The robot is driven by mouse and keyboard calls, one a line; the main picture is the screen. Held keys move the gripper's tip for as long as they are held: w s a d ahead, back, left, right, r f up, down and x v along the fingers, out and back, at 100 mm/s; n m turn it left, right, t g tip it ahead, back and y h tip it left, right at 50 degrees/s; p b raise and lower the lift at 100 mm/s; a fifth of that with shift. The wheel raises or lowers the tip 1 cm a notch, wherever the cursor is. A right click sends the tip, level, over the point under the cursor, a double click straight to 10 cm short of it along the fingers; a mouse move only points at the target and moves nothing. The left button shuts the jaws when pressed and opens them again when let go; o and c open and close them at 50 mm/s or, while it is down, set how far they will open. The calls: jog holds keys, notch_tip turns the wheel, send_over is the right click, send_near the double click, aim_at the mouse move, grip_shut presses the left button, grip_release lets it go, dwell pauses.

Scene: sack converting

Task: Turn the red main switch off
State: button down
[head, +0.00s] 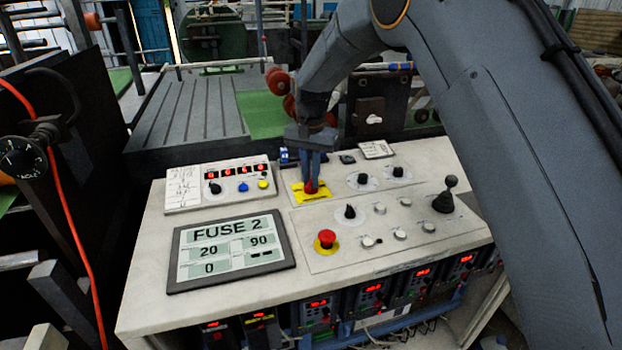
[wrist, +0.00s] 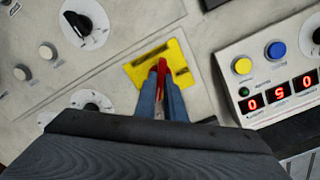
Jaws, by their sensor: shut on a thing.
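The red main switch (head: 311,187) sits on a yellow plate (head: 298,193) near the back of the sloped console top. My gripper (head: 312,182) reaches down onto it from above, its blue-grey fingers on either side of the red handle. In the wrist view the red handle (wrist: 162,73) shows between the fingertips (wrist: 161,85), over the yellow plate (wrist: 180,59). The fingers are shut on the handle. They hide part of it and part of the plate.
A red mushroom button (head: 326,238) on a yellow ring, black knobs (head: 350,212) and a black joystick (head: 446,197) stand on the panel to the right and front. A screen (head: 232,250) reading "FUSE 2" and a small control box (head: 220,184) with red digits lie to the left.

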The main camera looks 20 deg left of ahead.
jog(key=n+b, duration=0.1)
jog(key=n, duration=0.3)
jog(key=shift+n+b, duration=0.3)
jog(key=shift+b, duration=0.05)
jog(key=n+b, duration=0.1)
jog(key=n, duration=0.2)
jog(key=shift+n, duration=0.3)
jog(key=n+b, duration=0.1)
jog(key=n, duration=0.3)
jog(key=shift+n+b, duration=0.45)
jog(key=shift+n, duration=1.45)
jog(key=shift+r, duration=0.1)
jog(key=c, duration=1.8)
grip_release()
jog(key=shift+c, duration=0.2)
